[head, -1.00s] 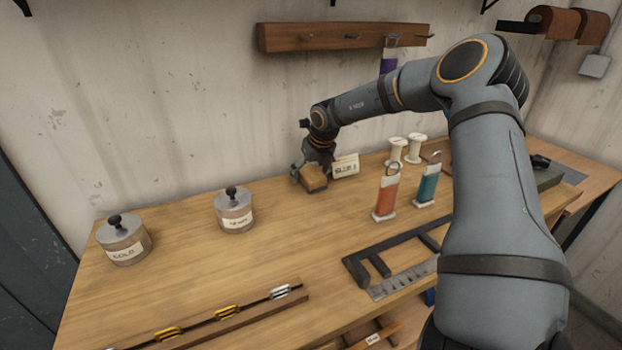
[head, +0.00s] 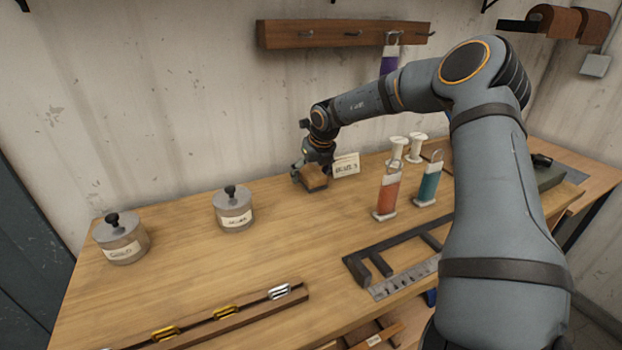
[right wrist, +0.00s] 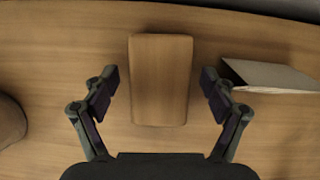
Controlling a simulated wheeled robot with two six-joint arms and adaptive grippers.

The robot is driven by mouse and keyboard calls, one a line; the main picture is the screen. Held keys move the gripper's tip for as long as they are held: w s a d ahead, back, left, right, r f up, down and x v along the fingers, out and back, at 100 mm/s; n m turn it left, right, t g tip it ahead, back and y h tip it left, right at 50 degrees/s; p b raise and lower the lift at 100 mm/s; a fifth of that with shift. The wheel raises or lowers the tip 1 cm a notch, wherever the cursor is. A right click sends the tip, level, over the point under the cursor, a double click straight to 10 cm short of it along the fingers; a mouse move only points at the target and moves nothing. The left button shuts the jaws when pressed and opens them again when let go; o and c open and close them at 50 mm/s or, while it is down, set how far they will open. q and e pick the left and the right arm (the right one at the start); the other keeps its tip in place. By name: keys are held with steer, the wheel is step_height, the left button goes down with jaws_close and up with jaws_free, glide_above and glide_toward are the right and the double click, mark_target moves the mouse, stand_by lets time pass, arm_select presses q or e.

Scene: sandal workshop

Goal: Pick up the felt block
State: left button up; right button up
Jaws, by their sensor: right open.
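The felt block (head: 314,179) is a small brown, wood-coloured block near the back of the workbench, beside a small label card. In the right wrist view the block (right wrist: 160,80) lies upright in the picture, midway between my fingers. My right gripper (head: 311,172) is at the block, pointing down. In the right wrist view my right gripper (right wrist: 160,88) is open, with a finger on each side of the block and a clear gap on both sides. The block's underside is hidden. My left gripper is not in view.
The label card (head: 346,166) stands just right of the block. Two lidded jars (head: 234,211) (head: 121,240) are to the left.

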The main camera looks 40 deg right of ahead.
mark_target(309, 169)
steer(key=shift+c, duration=0.4)
steer(key=c, duration=1.2)
steer(key=shift+r+p, duration=0.2)
steer(key=shift+p, duration=0.1)
step_height(309, 169, up, 3)
steer(key=shift+w+r, duration=0.1)
steer(key=shift+r, duration=0.1)
steer(key=s+r, duration=0.1)
steer(key=s+a+r, duration=0.1)
steer(key=s+r, duration=0.1)
steer(key=shift+a+r, duration=0.1)
steer(key=shift+r, duration=0.1)
steer(key=s+a+r+p, duration=0.1)
steer(key=s+r+p, duration=0.1)
steer(key=p, duration=0.9)
steer(key=s+a+r+p, duration=0.1)
steer(key=s+p, duration=0.4)
steer(key=p, duration=0.6)
steer(key=s+a+r+p, duration=0.1)
steer(key=s+r+p, duration=0.2)
steer(key=p, duration=0.8)
steer(key=shift+s+a+r, duration=0.2)
steer(key=shift+a, duration=0.1)
